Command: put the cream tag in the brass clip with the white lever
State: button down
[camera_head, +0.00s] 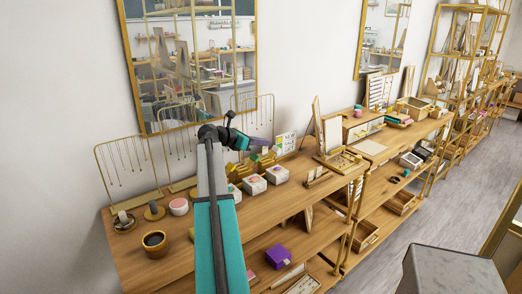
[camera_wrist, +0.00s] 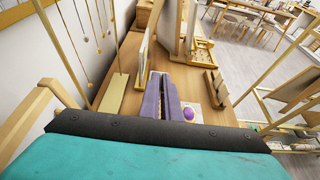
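My gripper (camera_head: 262,142) reaches over the back of the wooden counter, above several small brass pieces (camera_head: 236,171). In the wrist view my two purple-grey fingers (camera_wrist: 161,97) lie close together; whether something thin is between them I cannot tell. I cannot pick out the cream tag with certainty. A pale upright card (camera_wrist: 145,56) stands beyond the fingers in the wrist view. The brass pieces may be clips, but they are small and partly hidden by my arm, and I cannot make out a white lever.
White boxes with coloured tops (camera_head: 254,184) stand in front of the brass pieces. Brass racks with hanging chains (camera_head: 128,160) stand along the wall at left. A dark cup (camera_head: 154,243) and a pink-topped jar (camera_head: 179,206) stand at left. A wooden easel stand (camera_head: 338,157) is at right.

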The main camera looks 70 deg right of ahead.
dwell(0.3)
jog(key=shift+f+p, duration=0.5)
jog(key=shift+f, duration=1.25)
jog(key=shift+f, duration=0.15)
jog(key=c, duration=2)
grip_release()
jog(key=b+v, duration=0.2)
jog(key=v, duration=1)
jog(key=shift+s, duration=0.15)
